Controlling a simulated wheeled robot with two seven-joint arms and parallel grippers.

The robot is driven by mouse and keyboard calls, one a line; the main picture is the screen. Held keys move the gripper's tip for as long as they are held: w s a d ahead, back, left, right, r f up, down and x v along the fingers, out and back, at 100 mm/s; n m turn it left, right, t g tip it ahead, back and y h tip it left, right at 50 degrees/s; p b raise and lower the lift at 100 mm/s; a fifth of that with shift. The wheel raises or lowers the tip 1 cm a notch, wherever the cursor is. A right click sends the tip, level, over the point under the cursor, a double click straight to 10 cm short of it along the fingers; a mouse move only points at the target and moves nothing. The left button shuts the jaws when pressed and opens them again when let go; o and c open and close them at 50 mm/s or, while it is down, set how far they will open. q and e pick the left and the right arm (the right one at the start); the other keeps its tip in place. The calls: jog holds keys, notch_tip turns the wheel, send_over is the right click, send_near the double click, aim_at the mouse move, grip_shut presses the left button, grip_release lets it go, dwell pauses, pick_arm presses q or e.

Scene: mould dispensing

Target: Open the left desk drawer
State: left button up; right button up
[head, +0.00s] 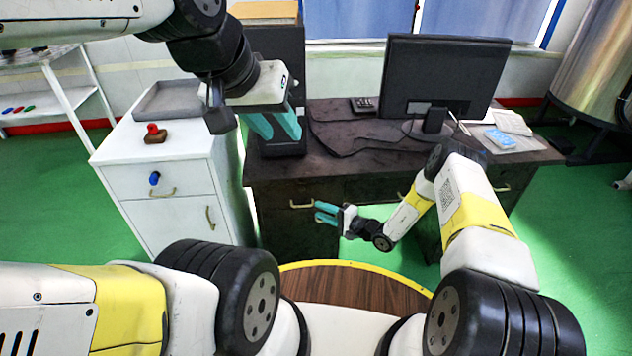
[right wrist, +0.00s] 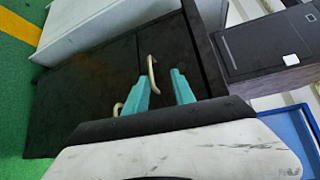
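The dark desk (head: 330,170) has a left drawer (head: 275,192) whose front looks flush with the desk. Its brass handle (head: 301,205) is just left of my right gripper (head: 322,212). In the right wrist view the handle (right wrist: 151,74) appears between the tips of my open right gripper (right wrist: 160,80), closer to the left finger. I cannot tell whether the fingers reach around it; no contact is clear. My left gripper (head: 277,126) is raised, open and empty, in front of the desk's left end.
A white cabinet (head: 165,190) with a red-knobbed object (head: 154,134) and a grey tray (head: 178,100) stands left of the desk. The desk carries a monitor (head: 445,75) and papers (head: 510,122). A second brass handle (right wrist: 118,108) shows in the right wrist view. Green floor is open at right.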

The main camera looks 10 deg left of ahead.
aim_at(299, 195)
jog(key=w+a+f, duration=0.3)
jog(key=a, duration=0.3)
jog(key=shift+w+a+f+m+t, duration=0.2)
jog(key=shift+w+a+m+t, duration=0.1)
jog(key=shift+w+a+t, duration=0.1)
grip_shut()
dwell(1.3)
